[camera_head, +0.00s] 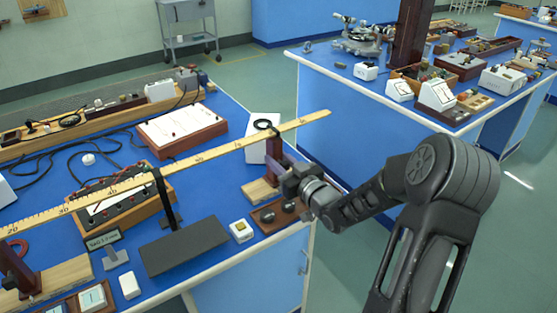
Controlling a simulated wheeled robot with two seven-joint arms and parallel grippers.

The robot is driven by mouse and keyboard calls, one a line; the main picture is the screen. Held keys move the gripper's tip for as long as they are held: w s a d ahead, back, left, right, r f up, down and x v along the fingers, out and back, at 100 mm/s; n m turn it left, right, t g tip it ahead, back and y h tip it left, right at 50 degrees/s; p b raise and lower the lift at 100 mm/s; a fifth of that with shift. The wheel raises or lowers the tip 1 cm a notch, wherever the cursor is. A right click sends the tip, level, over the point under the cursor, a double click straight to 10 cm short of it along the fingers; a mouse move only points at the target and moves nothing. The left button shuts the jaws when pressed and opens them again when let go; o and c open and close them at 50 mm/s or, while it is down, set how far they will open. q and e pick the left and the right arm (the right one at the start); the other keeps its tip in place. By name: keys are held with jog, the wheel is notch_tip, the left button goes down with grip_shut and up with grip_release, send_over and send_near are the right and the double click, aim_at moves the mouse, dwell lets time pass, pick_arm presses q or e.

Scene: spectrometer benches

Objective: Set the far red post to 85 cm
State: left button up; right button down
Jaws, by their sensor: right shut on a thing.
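The far red post (273,150) is a dark red upright on a pale wooden base (258,190), under the far end of a long yellow ruler (215,153). A black ring shows at its top, by the ruler. My right gripper (288,178) is at the post's right side and shut on it, low down, partly hiding it. The ruler's figures near this post are too small to read surely. The near red post (14,270) stands at the lower left, partly cut off. My left gripper is not in view.
A dark tray with round weights (276,214) and a small white box (241,231) lie close to the post. A white panel (262,124) is behind it. Another bench (370,85) stands beyond an aisle.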

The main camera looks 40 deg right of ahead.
jog(key=shift+d, duration=0.1)
dwell(0.8)
jog(key=d, duration=0.4)
jog(key=shift+b, duration=0.35)
jog(key=c, duration=1.2)
grip_release()
jog(key=shift+a, duration=0.1)
jog(key=shift+c, duration=0.2)
jog(key=shift+s, duration=0.1)
jog(key=shift+s+a+b, duration=0.1)
jog(key=shift+s+b, duration=0.25)
jog(key=shift+s, duration=3.55)
